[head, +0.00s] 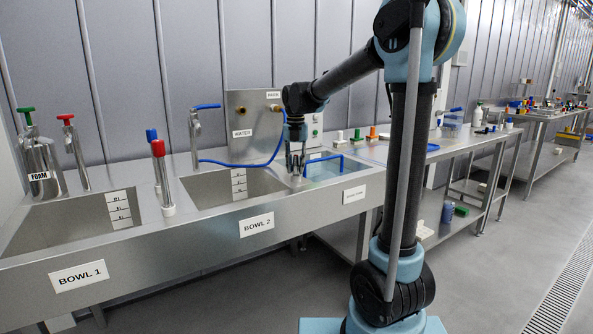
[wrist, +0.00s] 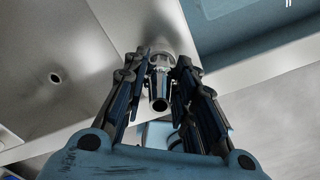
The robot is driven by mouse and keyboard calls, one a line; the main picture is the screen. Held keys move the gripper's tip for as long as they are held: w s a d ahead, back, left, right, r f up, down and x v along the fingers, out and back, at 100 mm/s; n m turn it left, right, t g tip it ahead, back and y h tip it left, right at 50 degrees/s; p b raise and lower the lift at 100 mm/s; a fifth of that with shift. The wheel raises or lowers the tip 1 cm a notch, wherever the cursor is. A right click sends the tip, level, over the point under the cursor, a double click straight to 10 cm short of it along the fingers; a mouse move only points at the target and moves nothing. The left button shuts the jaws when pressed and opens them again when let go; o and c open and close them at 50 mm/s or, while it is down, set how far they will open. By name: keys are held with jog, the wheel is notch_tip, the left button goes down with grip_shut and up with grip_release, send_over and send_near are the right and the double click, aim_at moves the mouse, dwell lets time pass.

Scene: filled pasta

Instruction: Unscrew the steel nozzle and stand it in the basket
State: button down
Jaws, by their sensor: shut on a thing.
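My gripper (head: 296,162) is low over the divider between bowl 2 and the blue-lined basin. In the wrist view, my gripper (wrist: 160,78) has its dark fingers on both sides of a shiny steel piece, which looks like the nozzle (wrist: 160,90). The fingers are shut on it. Its round dark opening faces the camera, and a rounded metal part shows at its far end. I cannot tell whether it is still threaded on. The blue-lined basin (head: 318,168) has a blue bar at its rim. I cannot make out a basket for certain.
A blue hose (head: 245,164) runs from the water panel (head: 243,116) behind my gripper. Bowl 2 (head: 215,188) is left of it. Bowl 1 (head: 70,222) and several upright taps are farther left. Small colored parts stand on the counter to the right.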

jog(key=shift+n, duration=1.4)
jog(key=c, duration=1.2)
grip_release()
